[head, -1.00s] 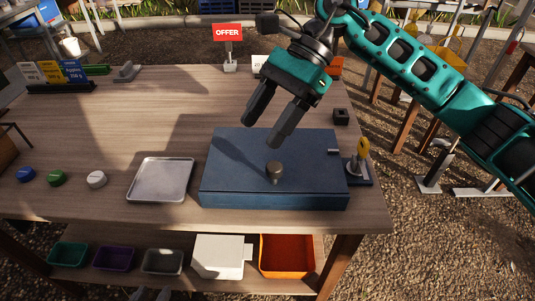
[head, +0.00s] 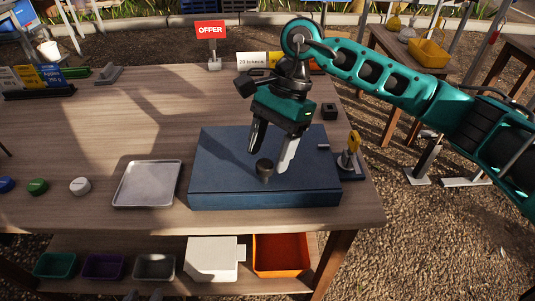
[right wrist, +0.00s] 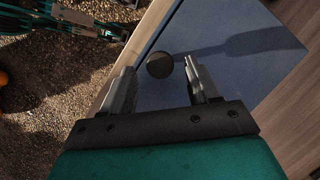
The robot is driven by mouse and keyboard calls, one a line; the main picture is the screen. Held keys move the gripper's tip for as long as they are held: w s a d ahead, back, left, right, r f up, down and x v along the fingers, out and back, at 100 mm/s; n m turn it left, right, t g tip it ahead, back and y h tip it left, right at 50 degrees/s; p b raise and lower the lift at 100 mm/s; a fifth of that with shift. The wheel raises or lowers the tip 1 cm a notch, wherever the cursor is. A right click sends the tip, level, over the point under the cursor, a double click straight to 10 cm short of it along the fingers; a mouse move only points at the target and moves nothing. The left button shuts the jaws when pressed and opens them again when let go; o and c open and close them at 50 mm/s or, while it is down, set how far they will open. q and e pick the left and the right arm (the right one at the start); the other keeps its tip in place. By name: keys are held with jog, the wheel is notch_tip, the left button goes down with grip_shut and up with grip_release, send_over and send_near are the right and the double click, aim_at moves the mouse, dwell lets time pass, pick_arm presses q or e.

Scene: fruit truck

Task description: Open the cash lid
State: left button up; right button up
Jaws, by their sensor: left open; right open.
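The cash box is a flat blue box (head: 225,170) near the table's front right, and its lid is closed. A dark round knob (head: 265,168) stands on the lid toward the front edge. My right gripper (head: 270,163) is open, pointing down over the lid, with its fingertips close to the knob. In the right wrist view the knob (right wrist: 159,65) lies between and just beyond the two open fingertips (right wrist: 158,75). I cannot tell whether a finger touches it.
A metal tray (head: 147,184) lies left of the box. A small stand with a yellow tag (head: 353,150) is by the box's right side. White (head: 211,258) and orange (head: 281,255) bins sit on the shelf below.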

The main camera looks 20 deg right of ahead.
jog(key=shift+x, duration=0.8)
jog(key=shift+c, duration=0.2)
grip_shut()
